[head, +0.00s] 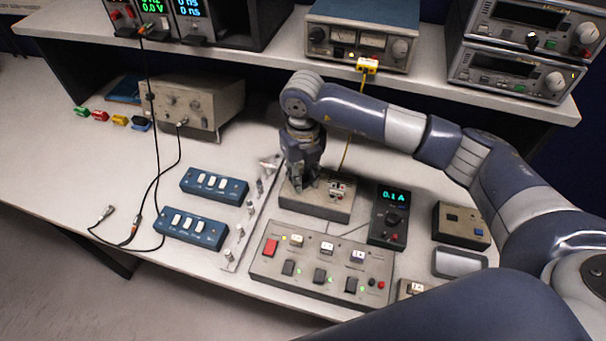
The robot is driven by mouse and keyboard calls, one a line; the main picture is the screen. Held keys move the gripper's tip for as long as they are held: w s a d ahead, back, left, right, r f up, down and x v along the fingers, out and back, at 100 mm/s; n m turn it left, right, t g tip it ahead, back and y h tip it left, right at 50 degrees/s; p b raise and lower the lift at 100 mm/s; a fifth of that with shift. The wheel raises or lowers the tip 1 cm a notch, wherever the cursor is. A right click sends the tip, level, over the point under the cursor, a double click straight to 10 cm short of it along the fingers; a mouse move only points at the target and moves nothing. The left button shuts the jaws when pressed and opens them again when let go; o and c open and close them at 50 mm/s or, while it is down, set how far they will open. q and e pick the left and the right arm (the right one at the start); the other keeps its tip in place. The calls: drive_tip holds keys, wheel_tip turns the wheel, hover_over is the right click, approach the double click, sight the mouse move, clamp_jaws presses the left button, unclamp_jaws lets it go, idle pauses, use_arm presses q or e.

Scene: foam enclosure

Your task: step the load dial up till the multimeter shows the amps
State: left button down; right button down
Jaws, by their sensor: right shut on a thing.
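The multimeter (389,216) is a dark handheld unit lying on the bench right of centre, and its green display reads 0.1 A. My right gripper (306,186) points down over the left part of a grey box (322,209) and is shut on what seems to be the load dial there. The fingers hide the dial, so its setting cannot be read. A small part with red and white bits (338,190) sits on the box's right side, apart from the fingers. My left gripper is not in view.
A switch panel (321,265) with lit lamps lies in front of the box. Two blue switch blocks (214,186) (191,229) and a row of small metal fittings (241,230) lie to the left. A yellow cable runs down behind my right gripper. Instruments fill the shelf above.

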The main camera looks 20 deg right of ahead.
drive_tip(key=c, duration=1.3)
unclamp_jaws()
drive_tip(key=shift+c, duration=0.2)
drive_tip(key=shift+r, duration=0.1)
wheel_tip(320, 180, up, 12)
drive_tip(key=shift+f, duration=0.2)
